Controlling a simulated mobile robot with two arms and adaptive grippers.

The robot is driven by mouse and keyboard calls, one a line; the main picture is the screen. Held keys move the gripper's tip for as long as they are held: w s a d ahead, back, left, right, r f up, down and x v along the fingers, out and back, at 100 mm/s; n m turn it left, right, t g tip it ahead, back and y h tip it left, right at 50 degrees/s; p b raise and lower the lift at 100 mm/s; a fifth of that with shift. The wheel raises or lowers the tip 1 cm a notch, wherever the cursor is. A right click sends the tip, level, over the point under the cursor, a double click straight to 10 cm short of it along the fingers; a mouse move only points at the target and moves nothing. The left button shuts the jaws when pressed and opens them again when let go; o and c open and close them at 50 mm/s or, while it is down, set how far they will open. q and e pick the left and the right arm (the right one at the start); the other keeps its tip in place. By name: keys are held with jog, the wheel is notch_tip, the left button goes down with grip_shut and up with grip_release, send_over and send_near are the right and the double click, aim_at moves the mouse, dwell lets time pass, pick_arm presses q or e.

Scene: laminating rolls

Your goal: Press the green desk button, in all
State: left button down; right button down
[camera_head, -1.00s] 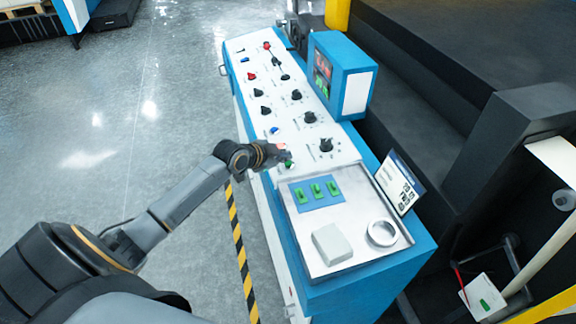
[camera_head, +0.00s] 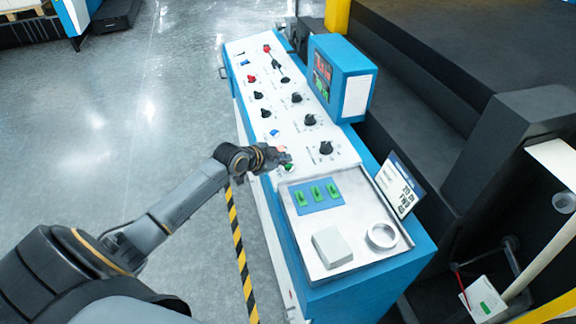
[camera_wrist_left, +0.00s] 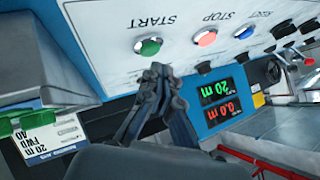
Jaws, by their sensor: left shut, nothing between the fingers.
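The green button (camera_head: 289,168) sits on the white top of the blue console, near its left edge. In the wrist view the green button (camera_wrist_left: 149,46) is round, with a pale collar, under the word START. My left gripper (camera_head: 284,156) is at the console's left edge, just beside the button. In the wrist view its shut, empty fingertips (camera_wrist_left: 157,72) are just below the button in the picture; a small gap seems to separate them, but contact is hard to judge. My right gripper is not in view.
A red STOP button (camera_wrist_left: 204,38) and a blue button (camera_wrist_left: 243,31) are beside the green one. Black knobs (camera_head: 326,148) and a blue display box (camera_head: 343,75) stand on the console. A tray (camera_head: 352,252) holds a white ring (camera_head: 382,235). A card (camera_head: 400,184) stands at right.

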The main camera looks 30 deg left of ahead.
pick_arm(q)
jog(key=shift+f, duration=0.4)
